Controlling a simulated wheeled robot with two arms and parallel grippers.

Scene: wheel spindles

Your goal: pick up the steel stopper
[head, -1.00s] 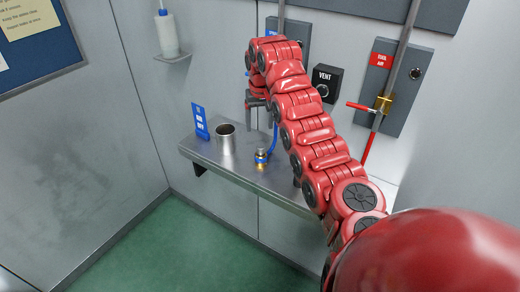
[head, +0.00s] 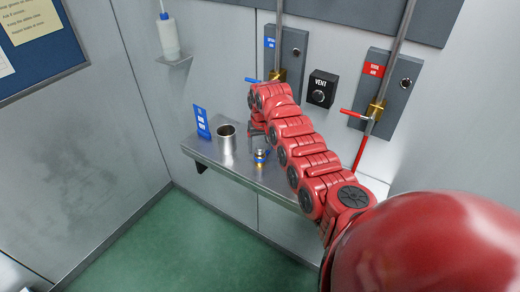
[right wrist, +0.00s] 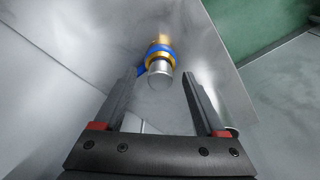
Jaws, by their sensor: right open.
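The steel stopper (right wrist: 160,74) is a short pale metal cylinder with a rounded end. A blue and brass-coloured fitting (right wrist: 161,52) adjoins it. In the head view the stopper (head: 261,153) stands at the fitting on the steel shelf, right of the cup. My right gripper (head: 256,145) is just above the shelf, close to the stopper and partly hidden by its own arm. In the right wrist view its two fingers (right wrist: 160,79) are apart, with the stopper showing between and just beyond the tips. Contact cannot be told. My left gripper is not in view.
A steel cup (head: 227,139) and a blue sign (head: 202,122) stand on the shelf (head: 215,155), left of the stopper. Open green floor lies below.

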